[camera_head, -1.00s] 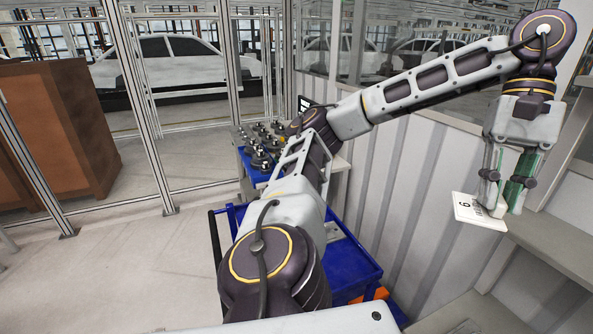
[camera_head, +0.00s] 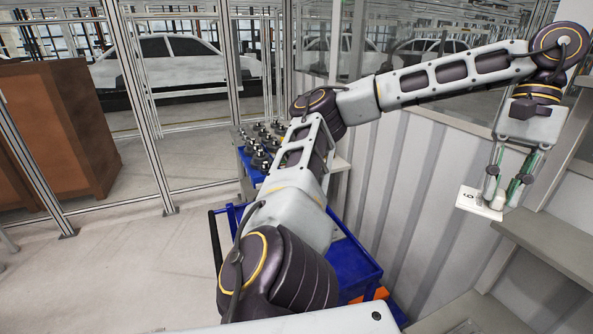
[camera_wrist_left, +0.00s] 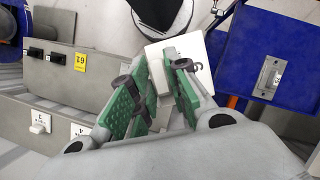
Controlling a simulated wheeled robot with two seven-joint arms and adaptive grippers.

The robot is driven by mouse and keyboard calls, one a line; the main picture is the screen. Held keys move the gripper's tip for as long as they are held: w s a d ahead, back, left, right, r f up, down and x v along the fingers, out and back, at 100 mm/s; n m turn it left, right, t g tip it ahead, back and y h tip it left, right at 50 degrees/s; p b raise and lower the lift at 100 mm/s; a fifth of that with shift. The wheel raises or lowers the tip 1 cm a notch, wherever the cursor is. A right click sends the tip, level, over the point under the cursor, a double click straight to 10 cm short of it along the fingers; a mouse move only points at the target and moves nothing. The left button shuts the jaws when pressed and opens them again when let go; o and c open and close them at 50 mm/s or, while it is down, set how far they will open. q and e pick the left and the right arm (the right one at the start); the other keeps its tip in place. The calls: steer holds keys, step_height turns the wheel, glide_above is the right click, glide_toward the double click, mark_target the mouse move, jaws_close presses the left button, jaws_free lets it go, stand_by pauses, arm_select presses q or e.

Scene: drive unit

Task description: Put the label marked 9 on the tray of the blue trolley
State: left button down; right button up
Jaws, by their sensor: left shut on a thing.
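My left gripper (camera_head: 503,197) is shut on a flat white label (camera_head: 472,200) at the right of the head view. One dark digit shows on the label, looking like a 9 or a 6. In the left wrist view the label (camera_wrist_left: 200,62) sticks out past the green finger pads (camera_wrist_left: 160,88). The blue trolley (camera_head: 352,262) stands low in the middle of the head view, left of the gripper and well apart from it. My arm hides part of its tray. In the left wrist view the trolley's blue tray (camera_wrist_left: 249,55) carries a metal plate (camera_wrist_left: 268,78).
A grey shelf (camera_head: 550,240) stands close below and right of the gripper. In the left wrist view, a grey ledge (camera_wrist_left: 60,100) bears a yellow label (camera_wrist_left: 80,62) and white labels (camera_wrist_left: 40,122). A workbench with dark parts (camera_head: 262,150) stands behind the trolley. Floor at left is clear.

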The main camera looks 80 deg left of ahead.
arm_select(q)
steer(key=w+a+f+m+g+y, duration=0.1)
steer(key=w+a+f+m, duration=0.1)
steer(key=w+f, duration=0.4)
steer(key=w+a+f+m+y, duration=0.1)
steer(key=w+a+f+m, duration=0.2)
steer(key=f, duration=0.5)
steer(key=shift+w+d+f+p, duration=0.45)
steer(key=shift+w+d+f, duration=0.45)
steer(key=shift+f, duration=2.4)
steer(key=shift+w+d+f+p, duration=0.45)
steer(key=shift+w+d+f, duration=0.45)
steer(key=shift+f, duration=2.4)
steer(key=s+d+f+m+y+p, duration=0.1)
steer(key=s+d+f+m+p, duration=0.2)
steer(key=d+f, duration=0.6)
steer(key=shift+s+d+f, duration=0.3)
steer(key=shift+s+d, duration=0.6)
steer(key=shift+d, duration=1.4)
